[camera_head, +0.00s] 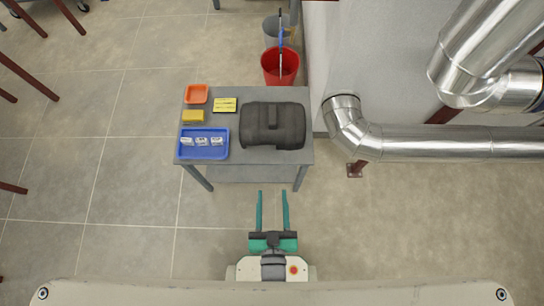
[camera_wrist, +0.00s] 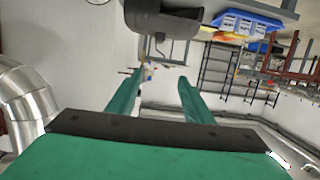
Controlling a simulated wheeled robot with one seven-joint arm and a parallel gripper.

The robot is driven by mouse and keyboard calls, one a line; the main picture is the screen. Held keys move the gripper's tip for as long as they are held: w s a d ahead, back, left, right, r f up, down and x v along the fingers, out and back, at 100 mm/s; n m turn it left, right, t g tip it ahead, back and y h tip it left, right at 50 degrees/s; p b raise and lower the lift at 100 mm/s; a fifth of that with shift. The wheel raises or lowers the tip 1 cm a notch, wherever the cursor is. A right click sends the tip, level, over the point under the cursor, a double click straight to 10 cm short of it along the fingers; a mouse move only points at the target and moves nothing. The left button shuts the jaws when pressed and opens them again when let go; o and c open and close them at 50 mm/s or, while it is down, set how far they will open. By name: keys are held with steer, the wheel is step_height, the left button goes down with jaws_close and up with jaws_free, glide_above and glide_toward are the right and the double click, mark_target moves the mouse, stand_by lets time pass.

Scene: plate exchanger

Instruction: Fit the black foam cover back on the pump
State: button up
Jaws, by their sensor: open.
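The black foam cover (camera_head: 272,125) lies on the right part of a small grey table (camera_head: 240,172). It is a dark rounded block with a short strap or tab on top. In the wrist view the cover (camera_wrist: 165,18) shows at the top, beyond the fingertips. My gripper (camera_head: 272,194) has two long green fingers, spread apart with nothing between them. It is in front of the table's near edge, apart from the cover. In the wrist view my gripper (camera_wrist: 157,82) is also open and empty. I cannot make out the pump in either view.
A blue tray (camera_head: 205,156) with several small white packs, a yellow block (camera_head: 193,116), an orange dish (camera_head: 196,94) and a yellow card (camera_head: 225,105) share the table. A red bucket (camera_head: 280,68) stands behind. Silver pipes (camera_head: 430,142) run at right.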

steer(key=s+r, duration=0.6)
steer(key=r, duration=0.1)
steer(key=shift+s, duration=0.25)
steer(key=shift+o, duration=0.4)
